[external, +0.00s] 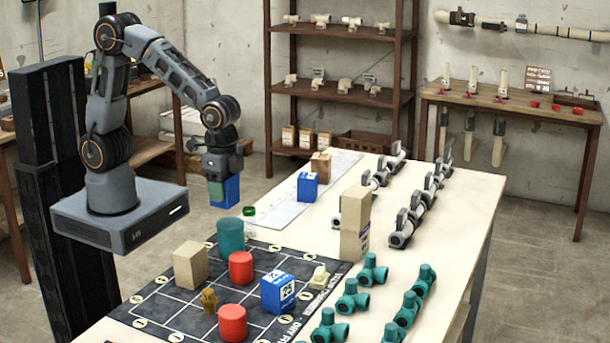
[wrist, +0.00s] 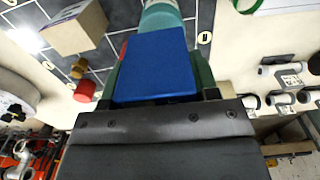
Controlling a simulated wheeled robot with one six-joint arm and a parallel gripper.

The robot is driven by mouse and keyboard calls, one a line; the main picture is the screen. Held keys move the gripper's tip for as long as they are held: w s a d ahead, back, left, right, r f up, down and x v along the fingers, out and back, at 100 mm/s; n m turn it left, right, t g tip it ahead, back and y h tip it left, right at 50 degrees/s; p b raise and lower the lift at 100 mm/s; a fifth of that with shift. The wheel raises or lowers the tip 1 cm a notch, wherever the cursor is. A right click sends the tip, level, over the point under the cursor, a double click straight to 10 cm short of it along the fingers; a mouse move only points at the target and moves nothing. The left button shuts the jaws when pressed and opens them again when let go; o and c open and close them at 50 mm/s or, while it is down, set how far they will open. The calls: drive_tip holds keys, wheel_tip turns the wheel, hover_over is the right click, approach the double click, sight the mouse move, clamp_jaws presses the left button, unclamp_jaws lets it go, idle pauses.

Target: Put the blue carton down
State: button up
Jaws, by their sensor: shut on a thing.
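The blue carton (external: 225,190) hangs below my gripper (external: 217,180), off the left edge of the table in the external view. In the wrist view, the blue carton (wrist: 155,66) sits between the two green fingers of my gripper (wrist: 158,75), which are shut on it. It is held in the air, clear of the tabletop. Two other blue cartons are in view: one with a label (external: 278,292) on the dark grid mat and one (external: 307,187) on the white strip at the back of the table.
The dark grid mat (external: 160,318) carries a teal cylinder (external: 231,238), red cylinders (external: 241,267), a tan box (external: 190,264) and a brass piece (external: 209,299). A tall tan carton (external: 355,224), grey valves (external: 402,231) and green fittings (external: 374,270) stand to the right. A green ring (external: 249,211) lies near the edge.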

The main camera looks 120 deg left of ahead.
sight(229, 202)
drive_tip(key=shift+w+f, duration=0.3)
drive_tip(key=shift+f, duration=0.05)
drive_tip(key=f, duration=0.3)
drive_tip(key=shift+w, duration=0.3)
drive_tip(key=shift+f, duration=0.35)
drive_tip(key=shift+f, duration=0.15)
drive_tip(key=o, duration=0.9)
